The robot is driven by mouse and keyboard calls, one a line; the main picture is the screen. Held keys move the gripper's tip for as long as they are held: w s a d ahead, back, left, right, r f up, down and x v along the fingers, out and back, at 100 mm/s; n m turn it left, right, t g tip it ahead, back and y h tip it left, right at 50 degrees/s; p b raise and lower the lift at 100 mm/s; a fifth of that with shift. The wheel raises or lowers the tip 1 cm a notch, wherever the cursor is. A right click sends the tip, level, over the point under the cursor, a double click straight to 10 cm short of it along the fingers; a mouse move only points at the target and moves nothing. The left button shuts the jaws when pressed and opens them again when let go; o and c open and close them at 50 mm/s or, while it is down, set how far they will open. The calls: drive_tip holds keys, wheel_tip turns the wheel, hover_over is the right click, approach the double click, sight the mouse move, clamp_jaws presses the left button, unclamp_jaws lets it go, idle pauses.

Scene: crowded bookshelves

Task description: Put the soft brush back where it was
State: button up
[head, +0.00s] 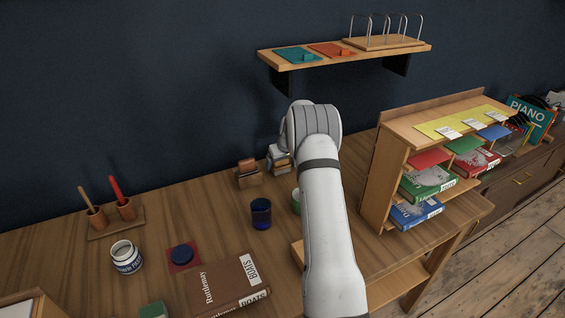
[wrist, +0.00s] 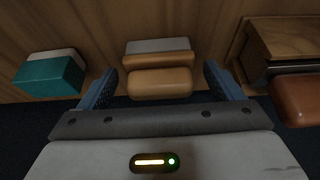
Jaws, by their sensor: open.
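In the wrist view, a brush-like thing with a rounded tan wooden body and a grey strip, which looks like the soft brush (wrist: 160,82), lies between the two blue finger pads of my gripper (wrist: 160,74). The fingers are open, with a visible gap on each side of it. I cannot tell whether it rests on the table or on something else. In the head view my arm covers the gripper, and I cannot pick out the brush with certainty.
In the wrist view, a teal block with a pale top (wrist: 50,73) lies left, and a wooden block (wrist: 285,45) with a red-brown rounded piece (wrist: 300,98) lies close right. In the head view, a blue cup (head: 261,212) and a book shelf (head: 378,185) flank my arm.

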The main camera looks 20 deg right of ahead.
drive_tip(key=b+v, duration=0.2)
drive_tip(key=v, duration=1)
drive_tip(key=s+a+r, duration=1.1)
drive_tip(key=s+a, duration=0.4)
drive_tip(key=s, duration=0.3)
drive_tip(key=s+a+f, duration=0.1)
drive_tip(key=s+a, duration=0.2)
drive_tip(key=s, duration=0.9)
drive_tip(key=s+a+f+g, duration=0.1)
drive_tip(key=s+a, duration=0.2)
drive_tip(key=s, duration=0.9)
drive_tip(key=shift+s+a+g, duration=0.2)
drive_tip(key=shift+a+g, duration=0.1)
drive_tip(key=shift+a, duration=0.05)
